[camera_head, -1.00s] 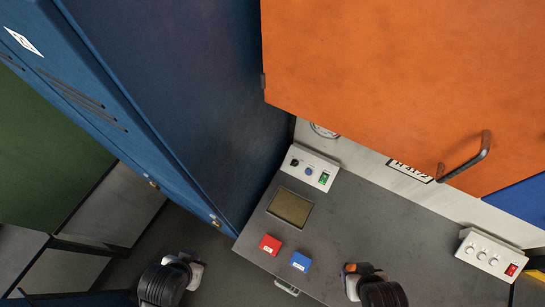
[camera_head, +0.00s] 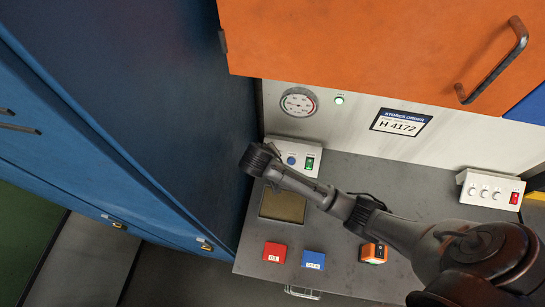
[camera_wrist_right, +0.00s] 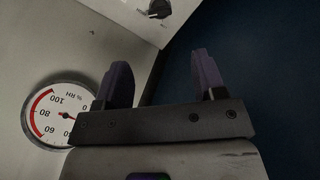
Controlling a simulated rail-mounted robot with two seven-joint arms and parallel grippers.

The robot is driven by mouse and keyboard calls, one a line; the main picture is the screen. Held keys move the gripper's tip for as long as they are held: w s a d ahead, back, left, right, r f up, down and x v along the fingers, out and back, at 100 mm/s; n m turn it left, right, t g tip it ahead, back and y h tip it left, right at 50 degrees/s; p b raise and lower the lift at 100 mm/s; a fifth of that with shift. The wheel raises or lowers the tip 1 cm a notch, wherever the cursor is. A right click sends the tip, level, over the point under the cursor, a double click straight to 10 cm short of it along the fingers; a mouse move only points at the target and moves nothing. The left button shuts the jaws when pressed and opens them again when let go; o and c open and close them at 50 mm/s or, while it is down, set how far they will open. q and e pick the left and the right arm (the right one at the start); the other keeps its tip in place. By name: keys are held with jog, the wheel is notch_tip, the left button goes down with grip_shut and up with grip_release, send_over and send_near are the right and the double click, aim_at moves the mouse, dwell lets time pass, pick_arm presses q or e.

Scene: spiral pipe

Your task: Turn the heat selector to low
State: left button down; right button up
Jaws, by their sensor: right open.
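My right arm reaches from the right to this box. My right gripper (camera_wrist_right: 162,64) is open and empty, with the knob beyond its fingertips and apart from them. My left gripper is out of view.
A dial gauge (camera_head: 299,102) is on the back wall, beside a blue cabinet (camera_head: 190,110). An orange door (camera_head: 370,45) hangs above. Red (camera_head: 275,252), blue (camera_head: 313,260) and orange (camera_head: 373,253) blocks lie on the bench. Another white box (camera_head: 488,188) with knobs and a red switch is at right.

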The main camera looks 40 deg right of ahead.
jog(key=b+x, duration=0.1)
jog(key=x, duration=1.1)
jog(key=shift+f, duration=0.3)
jog(key=shift+c, duration=0.2)
jog(key=c, duration=0.9)
